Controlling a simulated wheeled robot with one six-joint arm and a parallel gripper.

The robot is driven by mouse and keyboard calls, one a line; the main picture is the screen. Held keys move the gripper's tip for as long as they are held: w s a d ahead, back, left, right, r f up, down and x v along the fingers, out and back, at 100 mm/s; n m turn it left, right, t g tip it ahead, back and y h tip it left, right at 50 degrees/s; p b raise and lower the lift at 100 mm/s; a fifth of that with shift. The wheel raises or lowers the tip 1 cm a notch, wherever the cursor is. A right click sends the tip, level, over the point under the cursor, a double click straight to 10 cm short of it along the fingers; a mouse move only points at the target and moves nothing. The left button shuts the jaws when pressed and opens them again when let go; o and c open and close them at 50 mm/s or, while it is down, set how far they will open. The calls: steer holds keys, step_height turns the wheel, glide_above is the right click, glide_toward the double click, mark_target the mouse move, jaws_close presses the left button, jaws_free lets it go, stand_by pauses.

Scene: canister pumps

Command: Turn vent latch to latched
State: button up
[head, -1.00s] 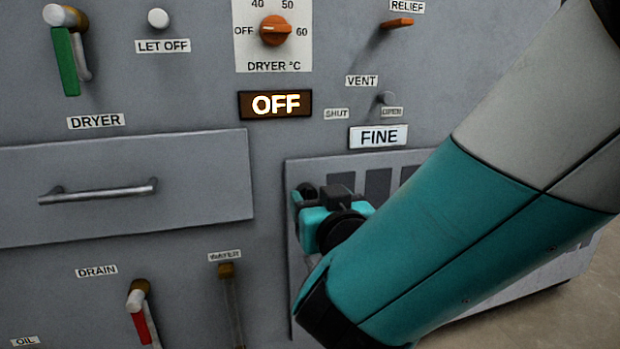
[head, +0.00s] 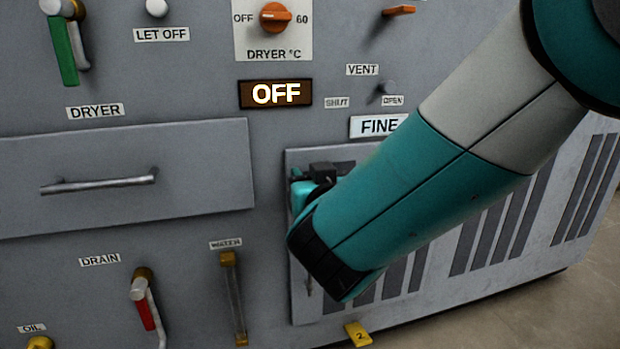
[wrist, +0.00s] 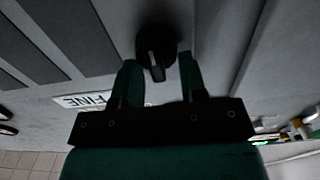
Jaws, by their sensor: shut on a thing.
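The vent latch (wrist: 154,45) is a dark round knob with a narrow raised grip, on the grey panel at the top centre of the wrist view. My gripper (wrist: 159,66) has one dark green finger on each side of its grip and is shut on it. The exact finger contact is hard to see in the dim picture.
A drawer (head: 120,215) with a bar handle is to the left. Below it are the red drain lever (head: 146,312) and the water gauge (head: 233,300). A FINE label (head: 379,126) is above the panel. Floor is clear at right.

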steer(key=shift+n, duration=0.3)
steer(key=shift+s+a+f+n+p, duration=0.1)
steer(key=shift+a+f+n+p, duration=0.2)
steer(key=shift+n+p, duration=1.65)
steer(key=shift+s+a+f+n+p, duration=0.1)
steer(key=shift+a+f+n, duration=0.2)
steer(key=shift+n, duration=3.5)
steer(key=shift+s+a+f+n+p, duration=0.1)
steer(key=shift+a+f+n+p, duration=0.2)
steer(key=shift+n+p, duration=1.65)
steer(key=shift+n+b, duration=0.9)
steer(key=shift+n, duration=0.2)
steer(key=o, duration=0.9)
